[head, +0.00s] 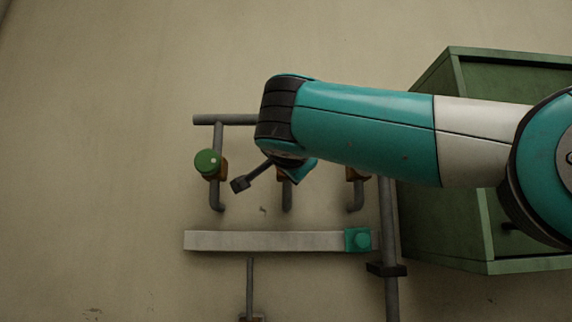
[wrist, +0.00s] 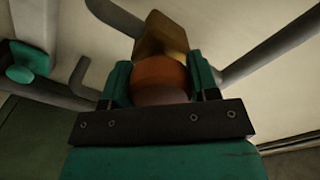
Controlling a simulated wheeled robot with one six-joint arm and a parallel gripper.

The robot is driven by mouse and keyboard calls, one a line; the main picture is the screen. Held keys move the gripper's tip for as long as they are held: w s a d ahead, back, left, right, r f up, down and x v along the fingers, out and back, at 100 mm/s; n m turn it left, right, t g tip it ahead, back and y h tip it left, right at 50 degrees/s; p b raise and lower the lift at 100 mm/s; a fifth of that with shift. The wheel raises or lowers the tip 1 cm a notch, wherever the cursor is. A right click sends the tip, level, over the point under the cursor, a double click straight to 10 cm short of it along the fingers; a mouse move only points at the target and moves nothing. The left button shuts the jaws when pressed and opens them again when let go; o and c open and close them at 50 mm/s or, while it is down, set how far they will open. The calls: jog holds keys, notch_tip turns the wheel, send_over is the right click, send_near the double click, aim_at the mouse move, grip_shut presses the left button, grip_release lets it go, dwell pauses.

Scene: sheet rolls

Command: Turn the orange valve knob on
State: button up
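The orange valve knob (wrist: 160,78) sits between the two fingers of my gripper (wrist: 162,85) in the wrist view, in front of its brass-coloured valve body (wrist: 162,36). Both fingers lie close against the knob's sides with no clear gap, so the gripper looks shut on it. In the head view my teal arm covers the orange knob. Only a little of my gripper (head: 300,173) shows there, at the middle pipe.
A green knob (head: 208,162) is on the left valve; the right valve (head: 357,173) is partly behind my arm. Below runs a pale bar (head: 262,241) with a teal block (head: 358,240) at its right end. A green cabinet (head: 448,257) stands at the right.

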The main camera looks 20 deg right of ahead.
jog(key=shift+n, duration=0.4)
jog(key=n, duration=0.3)
jog(key=shift+n+p, duration=0.4)
jog(key=n+p, duration=0.1)
jog(key=n, duration=0.3)
jog(key=shift+n, duration=0.3)
jog(key=n+p, duration=0.1)
jog(key=n, duration=0.3)
jog(key=shift+p, duration=0.35)
jog(key=n+p, duration=0.1)
jog(key=n, duration=0.3)
jog(key=shift+f+n+p, duration=0.15)
jog(key=shift+n+p, duration=0.15)
jog(key=o, duration=0.9)
